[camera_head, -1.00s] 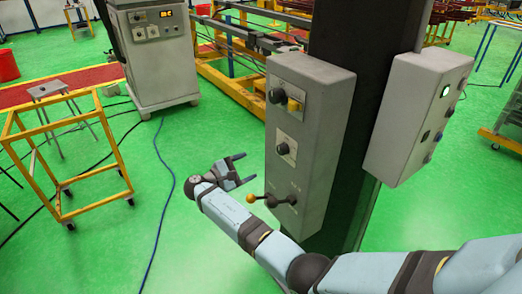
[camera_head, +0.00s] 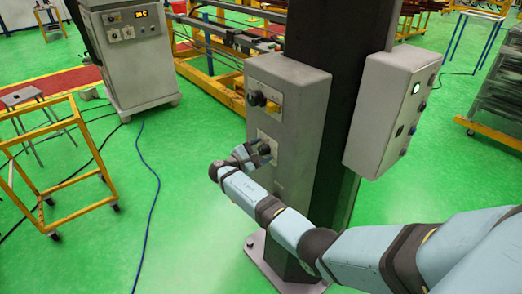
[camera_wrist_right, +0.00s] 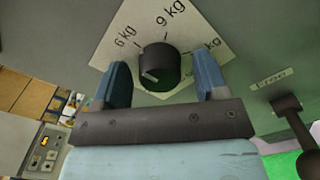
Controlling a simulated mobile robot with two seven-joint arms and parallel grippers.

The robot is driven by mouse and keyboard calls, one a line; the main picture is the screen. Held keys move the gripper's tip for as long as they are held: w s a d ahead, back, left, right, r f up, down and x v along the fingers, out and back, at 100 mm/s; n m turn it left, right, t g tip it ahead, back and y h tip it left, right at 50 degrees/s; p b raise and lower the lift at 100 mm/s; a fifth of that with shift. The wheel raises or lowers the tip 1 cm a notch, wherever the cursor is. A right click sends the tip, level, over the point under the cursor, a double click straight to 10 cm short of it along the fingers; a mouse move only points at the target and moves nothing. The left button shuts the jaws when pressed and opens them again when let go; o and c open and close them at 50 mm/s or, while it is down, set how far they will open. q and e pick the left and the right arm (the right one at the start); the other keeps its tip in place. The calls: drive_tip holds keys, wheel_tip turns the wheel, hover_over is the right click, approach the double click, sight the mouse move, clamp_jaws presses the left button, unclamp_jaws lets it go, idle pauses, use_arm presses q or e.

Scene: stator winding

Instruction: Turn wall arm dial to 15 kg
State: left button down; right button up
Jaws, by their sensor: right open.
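The dial (camera_wrist_right: 158,66) is a round black knob on a pale plate (camera_wrist_right: 190,22) marked 6 kg and 9 kg. A third kg label at the right is partly hidden by a finger. A light mark shows on the knob's lower left. My right gripper (camera_wrist_right: 160,72) is open, its blue fingers on either side of the dial; contact cannot be told. In the head view my right gripper (camera_head: 254,154) is at the front face of the grey wall box (camera_head: 293,148), at its middle dial (camera_head: 266,149). My left gripper is not in view.
A dark lever (camera_wrist_right: 289,112) sticks out beside the gripper in the wrist view. Another black knob (camera_head: 257,98) sits higher on the box. A second control box (camera_head: 380,115) is on the column's right.

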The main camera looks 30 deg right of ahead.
drive_tip(key=c, duration=0.9)
drive_tip(key=shift+f, duration=0.1)
